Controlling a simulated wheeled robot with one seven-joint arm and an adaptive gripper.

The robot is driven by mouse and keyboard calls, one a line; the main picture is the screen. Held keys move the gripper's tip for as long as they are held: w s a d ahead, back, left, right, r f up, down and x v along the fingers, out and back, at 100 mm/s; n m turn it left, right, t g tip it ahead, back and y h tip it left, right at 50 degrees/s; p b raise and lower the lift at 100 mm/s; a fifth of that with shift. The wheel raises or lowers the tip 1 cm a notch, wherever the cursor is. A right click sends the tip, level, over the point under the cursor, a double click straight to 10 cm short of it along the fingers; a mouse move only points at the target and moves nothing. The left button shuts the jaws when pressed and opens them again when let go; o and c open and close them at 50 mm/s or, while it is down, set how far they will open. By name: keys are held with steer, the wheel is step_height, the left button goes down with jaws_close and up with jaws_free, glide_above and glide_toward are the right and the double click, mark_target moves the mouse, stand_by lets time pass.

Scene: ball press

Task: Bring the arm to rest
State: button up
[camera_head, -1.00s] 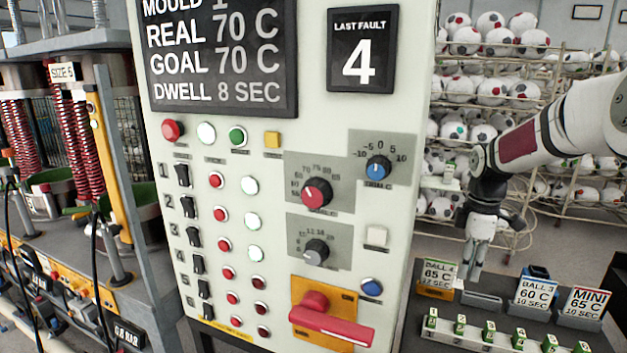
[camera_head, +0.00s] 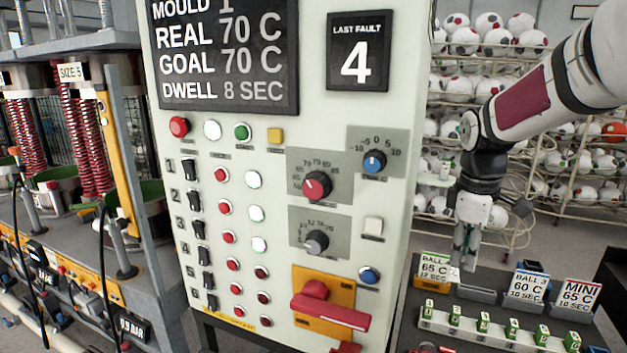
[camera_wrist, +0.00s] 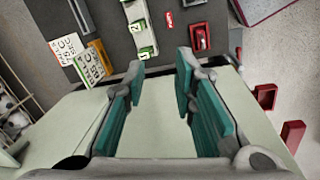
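My gripper (camera_head: 466,262) hangs from my arm at the right of the head view, pointing down over the dark table beside the control panel (camera_head: 395,210). In the wrist view, my gripper (camera_wrist: 158,85) shows its two teal-padded fingers apart with nothing between them. The panel's pale surface lies behind the fingers in that view.
The panel carries knobs, switches, lit buttons and a red lever handle (camera_head: 330,312). The dark table (camera_head: 420,300) holds sign cards (camera_head: 525,288) and a rack with green numbered tags (camera_head: 484,322). Ball racks (camera_head: 490,60) stand behind; a press (camera_head: 60,130) stands left.

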steer(key=s+a+r+m+t, duration=0.1)
steer(key=s+a+r+m, duration=0.2)
steer(key=s, duration=0.3)
steer(key=s+a+r+m+t, duration=0.1)
steer(key=s+a+r+m, duration=0.2)
steer(key=s, duration=0.4)
steer(key=s+a+m+t+y, duration=0.1)
steer(key=s+a+m, duration=0.3)
steer(key=s, duration=0.8)
steer(key=shift+s+f+t, duration=0.25)
steer(key=shift+f+t, duration=0.15)
steer(key=shift+t, duration=0.3)
